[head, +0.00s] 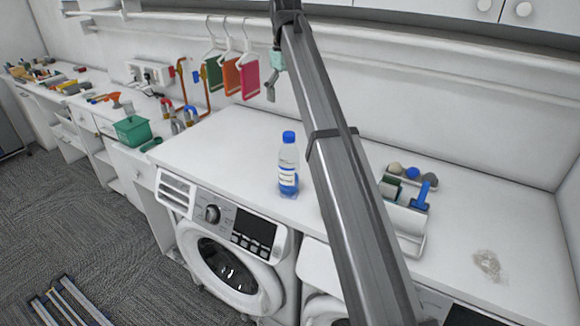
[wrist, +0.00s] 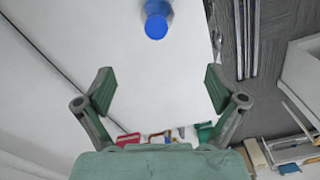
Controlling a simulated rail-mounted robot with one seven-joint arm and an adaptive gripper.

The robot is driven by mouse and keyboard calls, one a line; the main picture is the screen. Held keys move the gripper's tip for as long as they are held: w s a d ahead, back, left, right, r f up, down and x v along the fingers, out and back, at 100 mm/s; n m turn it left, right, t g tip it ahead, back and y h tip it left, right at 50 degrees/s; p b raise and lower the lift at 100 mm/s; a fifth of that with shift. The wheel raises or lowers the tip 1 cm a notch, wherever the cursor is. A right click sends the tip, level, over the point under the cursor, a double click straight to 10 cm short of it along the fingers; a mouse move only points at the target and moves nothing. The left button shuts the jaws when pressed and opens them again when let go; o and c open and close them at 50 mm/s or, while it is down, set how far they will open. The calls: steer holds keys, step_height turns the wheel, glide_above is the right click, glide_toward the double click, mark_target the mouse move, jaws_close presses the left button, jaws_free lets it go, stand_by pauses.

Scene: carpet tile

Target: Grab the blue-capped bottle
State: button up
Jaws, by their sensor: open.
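The blue-capped bottle (head: 288,165) stands upright on the white counter above a washing machine, clear with a white label and bluish liquid low down. In the wrist view its blue cap (wrist: 157,22) shows from above at the top edge, ahead of the fingertips and roughly centred between them; most of its body is out of frame. My gripper (wrist: 160,90) is open with green-padded fingers wide apart and nothing between them. In the head view my gripper (head: 270,90) is above and behind the bottle, near the hanging cloths, apart from it.
Green, orange and pink cloths (head: 231,76) hang from a rail at the back. A green basket (head: 131,130) stands to the left. A white caddy (head: 407,222) with a blue-handled brush is right of my arm. The counter around the bottle is clear.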

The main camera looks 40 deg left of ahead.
steer(key=f+b, duration=0.1)
steer(key=b, duration=0.3)
glide_above(288, 145)
steer(key=a, duration=0.1)
steer(key=f, duration=1)
steer(key=shift+w+a, duration=0.1)
steer(key=shift+w, duration=0.3)
steer(key=shift+w+f+p, duration=0.15)
steer(key=shift+f+p, duration=0.55)
steer(key=shift+f, duration=0.9)
steer(key=shift+w+f+p, duration=0.15)
steer(key=shift+f+p, duration=0.55)
steer(key=shift+f, duration=0.85)
jaws_close()
